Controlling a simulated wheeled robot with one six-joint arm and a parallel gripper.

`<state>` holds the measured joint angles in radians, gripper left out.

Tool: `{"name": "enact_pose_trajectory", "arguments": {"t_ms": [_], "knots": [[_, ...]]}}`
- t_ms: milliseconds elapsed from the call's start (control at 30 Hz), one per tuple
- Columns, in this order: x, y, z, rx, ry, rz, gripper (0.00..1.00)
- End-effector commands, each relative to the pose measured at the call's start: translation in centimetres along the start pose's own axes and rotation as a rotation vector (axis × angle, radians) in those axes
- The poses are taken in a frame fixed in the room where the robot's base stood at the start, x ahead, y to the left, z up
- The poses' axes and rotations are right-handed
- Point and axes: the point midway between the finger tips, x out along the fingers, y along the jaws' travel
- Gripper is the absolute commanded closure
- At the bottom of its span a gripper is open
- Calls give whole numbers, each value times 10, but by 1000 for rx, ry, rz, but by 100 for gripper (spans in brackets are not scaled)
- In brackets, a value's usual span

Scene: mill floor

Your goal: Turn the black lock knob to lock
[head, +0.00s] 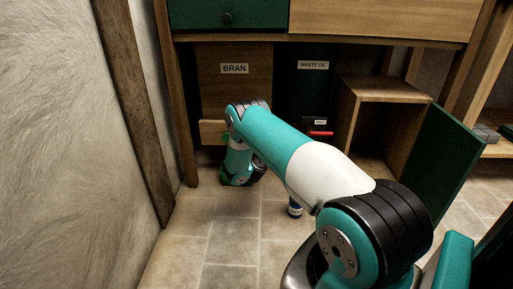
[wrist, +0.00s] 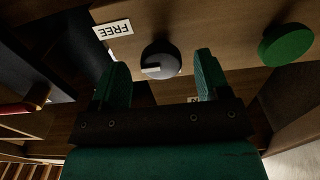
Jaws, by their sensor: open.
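In the wrist view, the black lock knob (wrist: 165,58) is round and dark grey-black, on a light wooden board (wrist: 205,25). A pale pointer bar lies on the knob's lower left side and points left in the picture. A white label reading FREE (wrist: 113,29), upside down, is up and left of the knob. A second label below right of the knob is mostly hidden by my gripper. My gripper (wrist: 159,63) is open, with one green finger on each side of the knob. Gaps show between fingers and knob. In the head view my arm hides the knob.
A round green knob (wrist: 285,45) sits right of the black one in the wrist view. In the head view, the BRAN panel (head: 236,85) is beside a black WASTE OIL bin (head: 306,85) with a red handle (head: 320,133).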

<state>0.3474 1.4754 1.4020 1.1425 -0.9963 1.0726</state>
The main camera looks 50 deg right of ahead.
Motion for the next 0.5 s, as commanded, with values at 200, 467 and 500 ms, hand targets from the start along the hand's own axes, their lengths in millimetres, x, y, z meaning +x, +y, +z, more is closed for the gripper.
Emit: {"name": "enact_pose_trajectory", "arguments": {"t_ms": [200,467,500], "knots": [[22,1,2,0,0,2,31],[26,0,0,-1,-1,-1,31],[26,0,0,-1,-1,0,31]]}}
